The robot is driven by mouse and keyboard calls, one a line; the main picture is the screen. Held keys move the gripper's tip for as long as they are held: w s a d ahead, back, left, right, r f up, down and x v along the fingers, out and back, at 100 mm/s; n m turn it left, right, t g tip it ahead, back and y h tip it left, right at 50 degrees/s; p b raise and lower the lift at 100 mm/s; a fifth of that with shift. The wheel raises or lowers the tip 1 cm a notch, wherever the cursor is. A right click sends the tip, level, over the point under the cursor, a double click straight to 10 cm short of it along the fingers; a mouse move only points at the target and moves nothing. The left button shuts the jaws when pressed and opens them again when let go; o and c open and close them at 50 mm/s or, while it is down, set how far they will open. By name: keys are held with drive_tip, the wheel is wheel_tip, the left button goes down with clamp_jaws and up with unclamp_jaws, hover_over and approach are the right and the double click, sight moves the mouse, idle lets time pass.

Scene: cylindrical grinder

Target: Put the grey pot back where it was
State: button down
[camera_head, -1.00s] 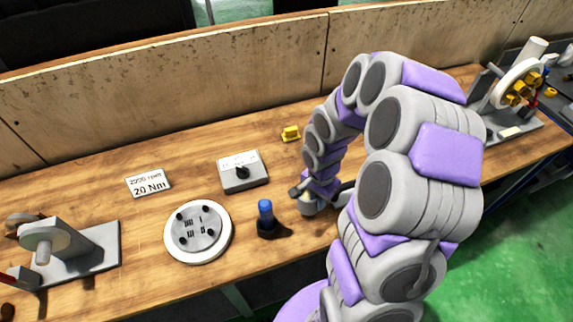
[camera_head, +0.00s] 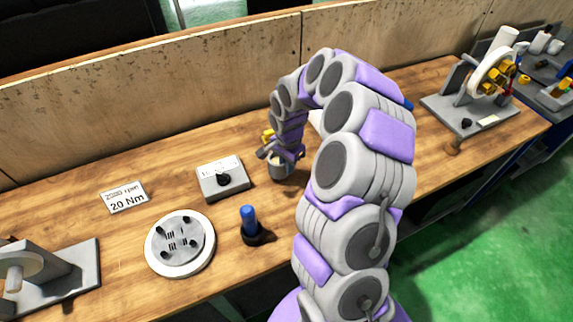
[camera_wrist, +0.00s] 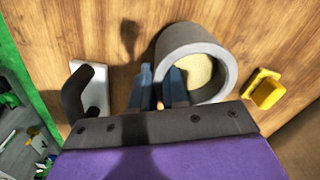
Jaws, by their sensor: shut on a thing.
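The grey pot (camera_head: 279,168) is a thick-walled round cup with a pale yellowish inside. It is at the middle of the bench, under my gripper (camera_head: 281,153). In the wrist view, my gripper's two blue-grey fingers (camera_wrist: 160,84) are closed on the near-left wall of the pot (camera_wrist: 184,38). The pot is upright, at or just above the wood; I cannot tell whether it touches.
A yellow piece (camera_wrist: 264,90) lies close beside the pot. A black handle on a white plate (camera_wrist: 91,90) is on the other side. A wooden wall (camera_head: 200,95) bounds the back.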

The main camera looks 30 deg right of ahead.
drive_tip(key=w, duration=0.1)
drive_tip(key=w+d, duration=0.1)
drive_tip(key=shift+w+d+f, duration=0.1)
drive_tip(key=shift+w+f, duration=0.05)
drive_tip(key=shift+w, duration=0.15)
drive_tip(key=shift+w+f, duration=0.15)
drive_tip(key=shift+w, duration=0.1)
wheel_tip(320, 180, down, 3)
drive_tip(key=shift+f+b, duration=0.2)
drive_tip(key=shift+b, duration=0.65)
drive_tip(key=shift+r, duration=0.1)
drive_tip(key=c, duration=1.1)
unclamp_jaws()
drive_tip(key=shift+d, duration=0.1)
